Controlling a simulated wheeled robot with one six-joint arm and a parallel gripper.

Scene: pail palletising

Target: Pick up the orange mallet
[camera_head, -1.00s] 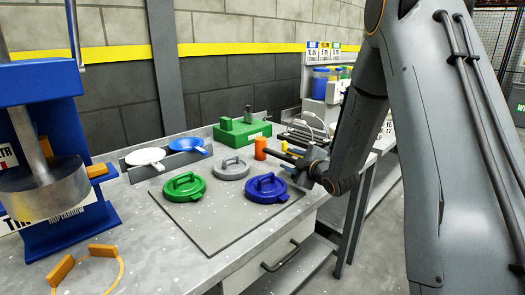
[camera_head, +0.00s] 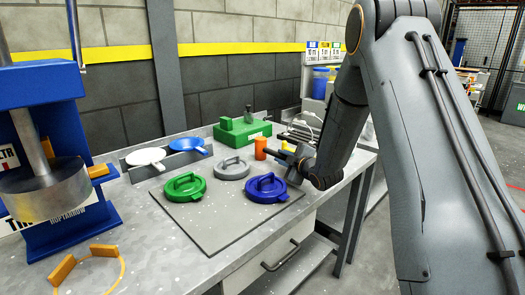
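The orange mallet's head (camera_head: 260,149) shows as a small upright orange cylinder at the back right of the grey mat, in front of the green block. A dark bar runs right from it toward my wrist; I cannot tell whether it is the handle or a finger. My gripper (camera_head: 287,158) is at the right edge of the mat, just right of the orange head and behind the blue lid. My wrist and forearm hide part of it, so its opening and any contact with the mallet cannot be made out.
Green (camera_head: 185,187), grey (camera_head: 232,168) and blue (camera_head: 266,188) lids lie on the mat (camera_head: 222,228). A green block (camera_head: 242,131) stands behind. White (camera_head: 146,157) and blue (camera_head: 187,145) round tools lie at the back left. A blue press (camera_head: 45,130) stands at left.

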